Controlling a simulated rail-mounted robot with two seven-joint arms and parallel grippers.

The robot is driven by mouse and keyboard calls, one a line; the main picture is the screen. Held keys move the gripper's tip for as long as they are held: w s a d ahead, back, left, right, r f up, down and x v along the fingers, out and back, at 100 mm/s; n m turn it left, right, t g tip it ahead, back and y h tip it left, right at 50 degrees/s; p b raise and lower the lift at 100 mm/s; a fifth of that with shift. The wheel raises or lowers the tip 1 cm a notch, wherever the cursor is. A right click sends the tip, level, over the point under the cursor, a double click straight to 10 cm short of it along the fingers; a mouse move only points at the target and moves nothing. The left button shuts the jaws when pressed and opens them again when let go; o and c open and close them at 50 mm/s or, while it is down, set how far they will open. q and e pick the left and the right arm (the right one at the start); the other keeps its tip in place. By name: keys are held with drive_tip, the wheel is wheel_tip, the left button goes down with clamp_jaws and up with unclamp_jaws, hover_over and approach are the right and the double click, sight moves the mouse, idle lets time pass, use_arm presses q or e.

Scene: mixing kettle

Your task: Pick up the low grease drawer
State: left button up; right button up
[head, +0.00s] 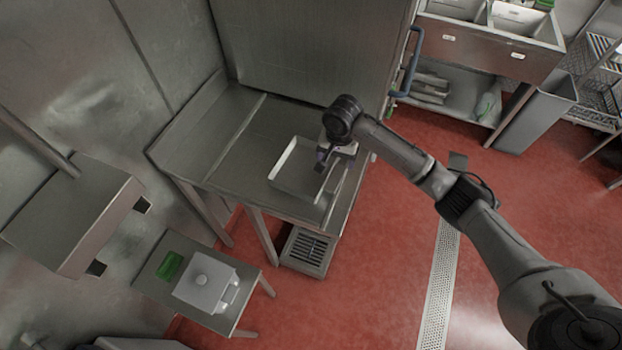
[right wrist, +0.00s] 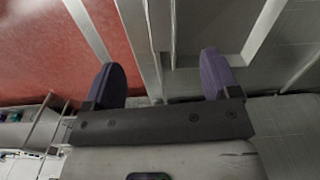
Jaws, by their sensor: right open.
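A shallow rectangular steel tray (head: 285,183), which looks like the grease drawer, lies on the steel table at the centre of the head view. Its far right part is hidden by my right gripper (head: 325,160), which is over its right side. In the right wrist view my right gripper (right wrist: 160,72) has its two purple fingers well apart, with nothing clasped. Long thin metal edges (right wrist: 152,45) run between and beyond the fingers; I cannot tell which belong to the tray. Contact is not clear. My left gripper is not in view.
The steel table (head: 235,165) stands against a tall steel panel. A grated floor box (head: 308,250) is below its front. A small table with a white container (head: 207,288) and green item (head: 170,265) stands at lower left. Red floor (head: 390,250) is open at right.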

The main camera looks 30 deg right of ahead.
drive_tip(key=w+d+m, duration=0.1)
drive_tip(key=d, duration=0.1)
drive_tip(key=b, duration=0.2)
hover_over(334, 177)
drive_tip(key=f, duration=0.7)
drive_tip(key=shift+s+d+f, duration=0.15)
drive_tip(key=shift+d+f, duration=0.15)
drive_tip(key=shift+a+f, duration=0.15)
drive_tip(key=shift+f, duration=1.2)
drive_tip(key=shift+a+f, duration=0.1)
drive_tip(key=shift+f, duration=1.2)
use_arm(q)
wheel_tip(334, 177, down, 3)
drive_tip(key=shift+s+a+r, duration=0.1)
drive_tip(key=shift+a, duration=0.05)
use_arm(e)
drive_tip(key=c, duration=1.1)
drive_tip(key=shift+r, duration=0.1)
drive_tip(key=shift+c, duration=1)
